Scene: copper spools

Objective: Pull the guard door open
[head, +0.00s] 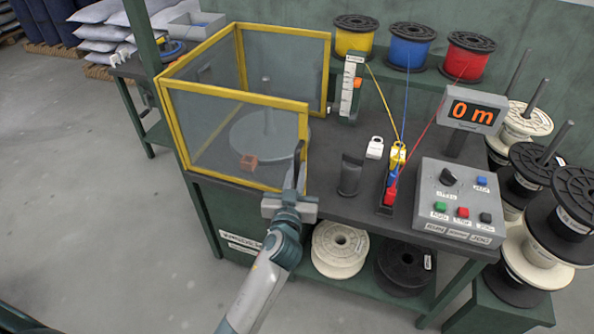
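The guard (199,47) is a yellow-framed enclosure with clear panels on the bench, at the left in the head view. Its front panel, seemingly the guard door (235,102), stands upright along the bench's front edge. Behind it are a grey round plate with a spindle (268,120) and a small reddish block (249,162). My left gripper (297,168) is at the panel's right edge, pointing away from me. A dark upright piece there may be a handle or a finger. The finger gap and any grip are unclear. My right gripper is not in view.
A grey control box (456,200) and a display reading 0 m (474,110) stand at the right. A dark post (350,174) stands close right of my gripper. Spools sit on the shelf below and at the right. Floor left of the bench is clear.

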